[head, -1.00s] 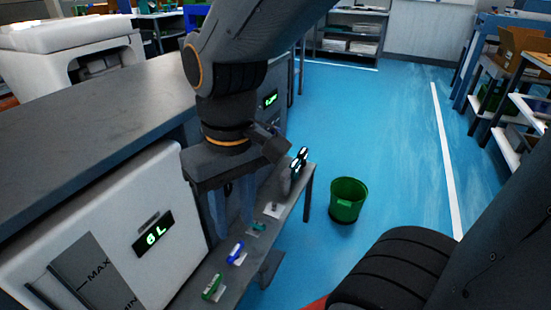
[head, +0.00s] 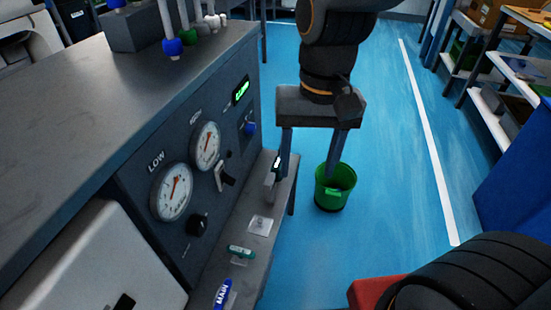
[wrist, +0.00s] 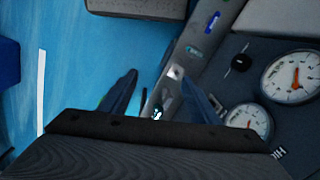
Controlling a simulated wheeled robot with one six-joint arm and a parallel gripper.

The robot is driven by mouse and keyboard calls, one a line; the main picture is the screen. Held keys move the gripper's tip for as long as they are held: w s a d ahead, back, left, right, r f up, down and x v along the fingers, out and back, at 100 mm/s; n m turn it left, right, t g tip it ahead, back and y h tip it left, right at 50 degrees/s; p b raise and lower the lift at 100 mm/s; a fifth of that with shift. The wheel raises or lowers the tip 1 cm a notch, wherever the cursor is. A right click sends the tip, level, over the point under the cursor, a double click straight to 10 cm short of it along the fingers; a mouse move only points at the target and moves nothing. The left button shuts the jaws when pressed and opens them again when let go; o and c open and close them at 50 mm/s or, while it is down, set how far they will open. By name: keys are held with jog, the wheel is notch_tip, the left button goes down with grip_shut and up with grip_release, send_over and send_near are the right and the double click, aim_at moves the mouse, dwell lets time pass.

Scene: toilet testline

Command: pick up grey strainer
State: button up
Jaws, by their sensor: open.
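A small grey piece on a pale square label (head: 261,225), which I take for the grey strainer, lies on the narrow grey shelf (head: 240,262) along the test bench. It also shows in the wrist view (wrist: 175,72), small and blurred, between my fingers in the picture. My gripper (head: 308,168) is open and empty, pointing down. In the head view it hangs up and to the right of the grey piece, apart from it, near the shelf's far end. Its two fingers also show in the wrist view (wrist: 160,82).
A green tag (head: 241,252) and a blue tag (head: 222,293) lie nearer on the shelf. A dark upright item (head: 272,178) stands at its far end. A green bin (head: 334,188) stands on the floor behind my right finger. The gauge panel (head: 215,170) borders the shelf.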

jog(key=w+a+f+m+b, duration=0.1)
jog(key=w+a+f+m, duration=0.1)
jog(key=w+f+m, duration=0.4)
jog(key=w+a+f+m+b, duration=0.1)
jog(key=w+a+f+m, duration=0.1)
jog(key=w+f+m, duration=0.4)
jog(key=w+a+f+m+b, duration=0.1)
jog(key=w+a+f+m, duration=0.1)
jog(key=w+f+m, duration=0.4)
notch_tip(320, 180, down, 3)
jog(key=shift+w+f+m+h, duration=0.15)
jog(key=shift+m+h, duration=0.15)
jog(key=shift+m, duration=1)
jog(key=shift+w+a+f+m, duration=0.15)
jog(key=shift+w+f+m, duration=0.05)
jog(key=shift+f+m, duration=0.25)
notch_tip(320, 180, down, 8)
jog(key=b, duration=0.2)
jog(key=shift+w+a+r+b, duration=0.1)
jog(key=shift+w+r+b, duration=0.1)
jog(key=shift+b, duration=0.15)
jog(key=c, duration=0.9)
jog(key=shift+r, duration=0.1)
notch_tip(320, 180, up, 28)
jog(key=p, duration=0.6)
notch_tip(320, 180, up, 5)
jog(key=p, duration=0.6)
send_over(269, 188)
jog(key=w, duration=0.3)
jog(key=shift+d, duration=0.2)
